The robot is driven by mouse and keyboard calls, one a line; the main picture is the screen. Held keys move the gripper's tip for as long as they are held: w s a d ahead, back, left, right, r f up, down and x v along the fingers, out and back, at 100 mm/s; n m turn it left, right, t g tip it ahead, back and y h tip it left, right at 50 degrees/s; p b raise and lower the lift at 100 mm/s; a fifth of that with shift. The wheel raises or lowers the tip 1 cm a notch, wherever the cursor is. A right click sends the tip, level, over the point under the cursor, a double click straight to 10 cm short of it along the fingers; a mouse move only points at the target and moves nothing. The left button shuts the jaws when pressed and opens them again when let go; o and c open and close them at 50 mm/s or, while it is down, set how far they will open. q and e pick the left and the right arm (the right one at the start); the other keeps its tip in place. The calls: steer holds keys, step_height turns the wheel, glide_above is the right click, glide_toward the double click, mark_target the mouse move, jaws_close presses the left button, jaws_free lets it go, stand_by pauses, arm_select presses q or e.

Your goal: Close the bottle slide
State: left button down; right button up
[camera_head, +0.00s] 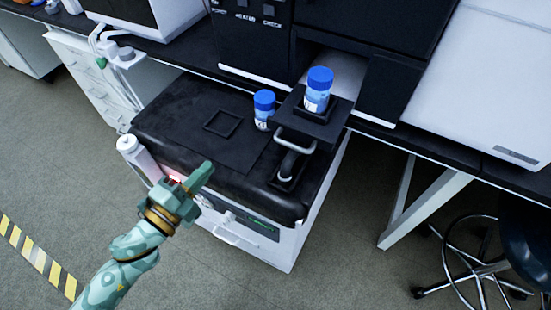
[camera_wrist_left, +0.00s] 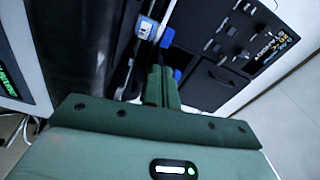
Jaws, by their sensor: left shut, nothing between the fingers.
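The bottle slide (camera_head: 324,128) is a black tray standing out from the front of the dark instrument stack, with a metal handle (camera_head: 296,139) on its front. A bottle with a blue cap (camera_head: 318,90) stands upright on the slide. My left gripper (camera_head: 207,168) is over the front edge of the black bench top, to the left of the handle and apart from it. Its fingers are together and empty. In the left wrist view, the shut fingers (camera_wrist_left: 162,86) point toward the stack and cover part of the slide area. My right gripper is not in view.
A second blue-capped bottle (camera_head: 264,109) stands on the black bench top (camera_head: 165,118) left of the slide. A square black frame (camera_head: 222,123) lies farther left. A white bottle (camera_head: 138,157) is at the bench's left front. A stool (camera_head: 490,250) stands at right.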

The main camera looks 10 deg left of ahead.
arm_select(q)
steer(key=d+m+g+h, duration=0.3)
steer(key=d+m, duration=0.1)
steer(key=d+r+m+g+h+b, duration=0.1)
steer(key=d+m+g+h, duration=0.1)
steer(key=d+m+h, duration=0.1)
steer(key=d+r+m+g+h, duration=0.1)
steer(key=d+m+g+h, duration=0.2)
steer(key=d, duration=0.3)
steer(key=shift+w+d+r+m+g+h, duration=0.15)
steer(key=shift+m+g+h, duration=0.2)
steer(key=shift+m, duration=0.45)
steer(key=w, duration=0.1)
steer(key=w+d+b, duration=0.1)
steer(key=w, duration=0.1)
steer(key=shift+d+r, duration=0.1)
steer(key=shift+r, duration=0.1)
steer(key=shift+w+d+r, duration=0.15)
steer(key=shift+w, duration=0.2)
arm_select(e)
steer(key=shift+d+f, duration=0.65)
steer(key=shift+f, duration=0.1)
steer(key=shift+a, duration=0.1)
